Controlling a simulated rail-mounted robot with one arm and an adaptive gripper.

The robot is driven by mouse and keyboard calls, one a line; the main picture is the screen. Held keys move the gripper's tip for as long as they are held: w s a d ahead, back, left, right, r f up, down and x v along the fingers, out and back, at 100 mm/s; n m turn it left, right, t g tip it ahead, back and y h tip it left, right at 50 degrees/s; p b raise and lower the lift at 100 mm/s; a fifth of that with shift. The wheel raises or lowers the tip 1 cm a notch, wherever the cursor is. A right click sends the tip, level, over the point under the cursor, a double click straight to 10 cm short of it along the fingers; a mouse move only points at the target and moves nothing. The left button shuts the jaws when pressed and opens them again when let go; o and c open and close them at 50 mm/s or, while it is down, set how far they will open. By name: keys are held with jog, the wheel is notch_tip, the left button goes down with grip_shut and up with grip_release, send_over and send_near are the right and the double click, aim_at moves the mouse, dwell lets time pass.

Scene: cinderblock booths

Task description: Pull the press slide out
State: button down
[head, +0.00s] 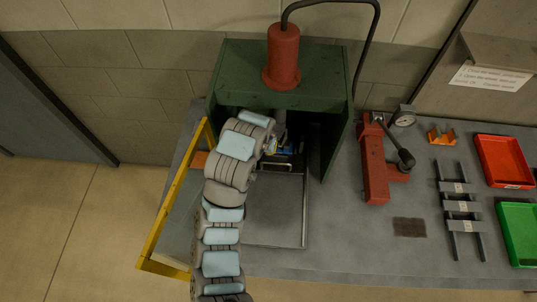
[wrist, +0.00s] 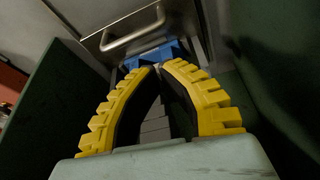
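The press is a green frame (head: 245,85) with a red cylinder (head: 284,55) on top. Its slide (head: 277,215) is a flat grey plate at the bottom of the press opening, with a metal bar handle (head: 277,166). In the wrist view the handle (wrist: 132,28) lies beyond and left of the fingertips, apart from them. A blue part (wrist: 152,55) lies just past the tips. My gripper (wrist: 163,66) has yellow ribbed fingers, with a narrow gap between them and nothing visibly held. In the head view it is inside the press, mostly hidden by my arm.
A yellow-framed guard door (head: 172,205) stands open at the left of the press. To the right are a red lever tool (head: 375,165), a gauge (head: 404,117), a grey rack (head: 461,207), a red tray (head: 528,184) and a green tray (head: 510,261). Green press walls flank my gripper.

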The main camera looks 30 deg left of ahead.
jog(key=p, duration=0.2)
send_near(267, 158)
jog(key=shift+x, duration=2.45)
jog(key=shift+w+d, duration=0.1)
jog(key=shift+w, duration=0.05)
jog(key=shift+r, duration=0.1)
